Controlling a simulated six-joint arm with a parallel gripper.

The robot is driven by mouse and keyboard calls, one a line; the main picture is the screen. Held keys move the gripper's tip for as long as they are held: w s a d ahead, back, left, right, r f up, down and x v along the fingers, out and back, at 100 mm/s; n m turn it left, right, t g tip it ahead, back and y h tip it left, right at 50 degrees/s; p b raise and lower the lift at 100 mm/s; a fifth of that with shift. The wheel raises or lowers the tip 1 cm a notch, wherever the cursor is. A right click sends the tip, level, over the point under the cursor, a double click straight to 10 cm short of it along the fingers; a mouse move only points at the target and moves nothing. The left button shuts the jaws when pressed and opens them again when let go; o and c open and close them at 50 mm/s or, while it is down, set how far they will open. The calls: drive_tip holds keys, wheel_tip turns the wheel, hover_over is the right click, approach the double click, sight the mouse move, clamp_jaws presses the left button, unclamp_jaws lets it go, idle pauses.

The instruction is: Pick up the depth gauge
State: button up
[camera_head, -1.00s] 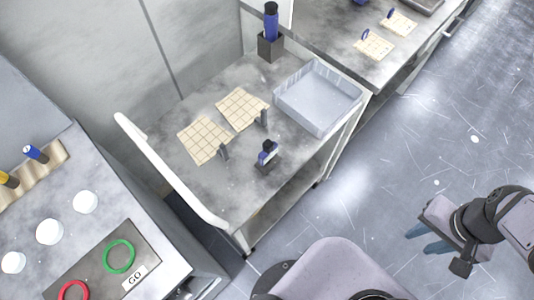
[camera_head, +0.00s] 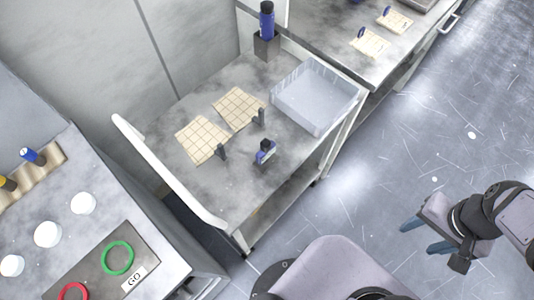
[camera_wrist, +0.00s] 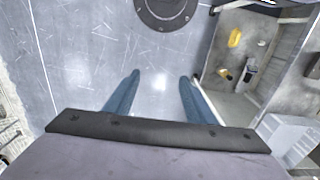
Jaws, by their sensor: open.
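What looks like the depth gauge (camera_head: 265,152) is a small blue and dark device standing on the grey cart top, near its front edge. It is small in the head view, so its details are unclear. My gripper (camera_head: 420,237) is at the right, out over the bare floor and well apart from the cart. Its two blue fingers are spread with nothing between them. In the wrist view the open gripper (camera_wrist: 160,78) points at the floor, and I cannot make out the gauge there.
The cart (camera_head: 190,178) has a raised white side rail. It also holds two gridded beige mats (camera_head: 202,139), a clear-walled tray (camera_head: 318,95) and a blue bottle (camera_head: 267,20) in a dark holder. A console with green and red rings (camera_head: 117,258) stands at left. Open floor lies right.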

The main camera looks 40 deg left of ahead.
drive_tip(key=o, duration=0.4)
drive_tip(key=shift+o, duration=0.2)
drive_tip(key=shift+w, duration=0.1)
